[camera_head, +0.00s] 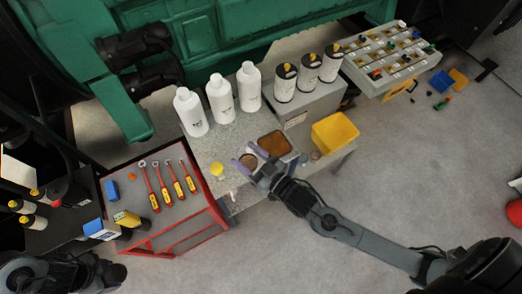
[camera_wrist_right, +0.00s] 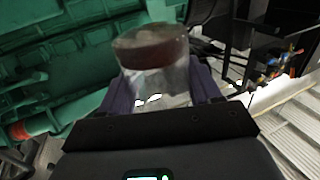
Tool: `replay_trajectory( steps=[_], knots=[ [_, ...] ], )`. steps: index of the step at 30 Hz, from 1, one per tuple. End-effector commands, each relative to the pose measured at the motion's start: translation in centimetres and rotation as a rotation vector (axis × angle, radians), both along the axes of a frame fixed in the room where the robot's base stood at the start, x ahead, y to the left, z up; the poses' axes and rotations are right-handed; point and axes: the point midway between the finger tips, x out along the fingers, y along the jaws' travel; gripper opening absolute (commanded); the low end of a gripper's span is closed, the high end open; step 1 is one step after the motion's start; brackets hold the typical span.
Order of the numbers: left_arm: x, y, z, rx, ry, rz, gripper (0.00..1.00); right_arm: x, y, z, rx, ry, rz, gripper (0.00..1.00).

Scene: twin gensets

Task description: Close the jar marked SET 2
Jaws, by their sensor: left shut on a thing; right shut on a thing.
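My right gripper (camera_head: 249,158) reaches over the front of the grey bench from the right. Its purple fingers are shut around a clear jar with a brown top (camera_head: 248,161). In the right wrist view the jar (camera_wrist_right: 155,70) stands between the fingers; its reddish-brown upper part shows above clear glass. I cannot tell whether that brown part is a lid or contents, and no SET 2 mark is readable. A yellow round piece (camera_head: 217,170) lies on the bench left of the jar. My left arm shows at the lower left edge, but its fingers are not in view.
A brown tray (camera_head: 275,144) and yellow bin (camera_head: 335,132) lie right of the jar. A red-edged cart (camera_head: 180,240) holds red-handled tools (camera_head: 165,183). The green genset (camera_head: 235,30) is at the back.

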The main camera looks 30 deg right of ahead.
Motion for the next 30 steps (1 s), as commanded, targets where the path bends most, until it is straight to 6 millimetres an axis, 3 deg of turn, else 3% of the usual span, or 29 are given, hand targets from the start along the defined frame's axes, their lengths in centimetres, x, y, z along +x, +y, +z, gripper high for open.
replay_trajectory(
  steps=[6, 13, 19, 30],
  knots=[
    [0.0, 0.0, 0.0, 0.0, 0.0, 0.0, 0.32, 0.4, 4.1, 3.0, -0.003, -0.005, 0.187, 0.08],
    [0.0, 0.0, 0.0, 0.0, 0.0, 0.0, 0.32, 0.6, 7.1, 4.9, 0.0, -0.004, 0.322, 0.08],
    [0.0, 0.0, 0.0, 0.0, 0.0, 0.0, 0.32, 0.6, 8.2, 5.6, 0.0, -0.001, 0.371, 0.08],
    [0.0, 0.0, 0.0, 0.0, 0.0, 0.0, 0.32, 0.6, 8.3, 5.6, 0.0, 0.0, 0.377, 0.08]
  ],
)
